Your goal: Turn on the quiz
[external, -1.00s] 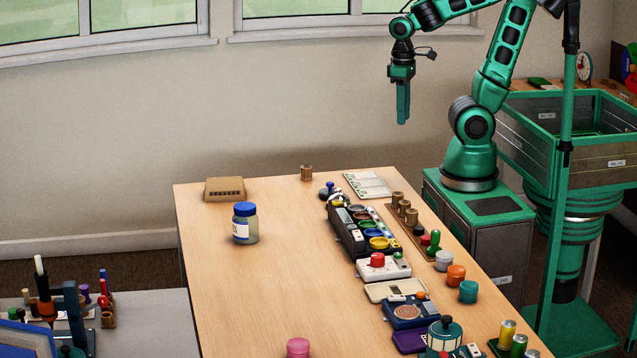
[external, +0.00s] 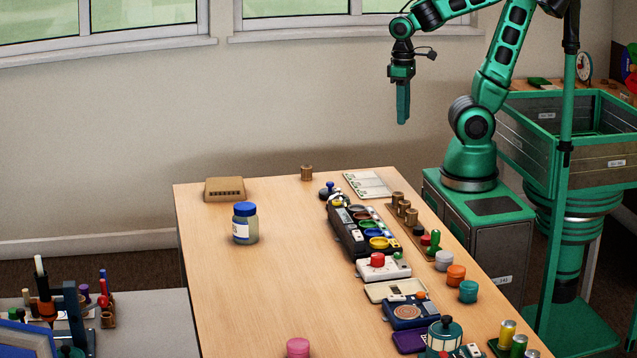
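A long dark console (external: 348,226) with several coloured round buttons or cups on top lies along the right half of the wooden table. A white box (external: 383,267) with a red button (external: 378,260) and a smaller green one sits in front of it. I cannot tell from this view which of these is the quiz, and no switch or lit lamp can be made out. My gripper (external: 403,122) hangs pointing down, high above and behind the table's far edge, apart from everything. Its fingers overlap from this side, so their opening is hidden. Nothing shows in it.
A jar with a blue lid (external: 245,224) stands on the left half of the table (external: 290,270). A brown box (external: 225,189) sits at the far left corner. A blue radio-like box (external: 409,312) and several coloured pots crowd the right side. The table's middle is clear.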

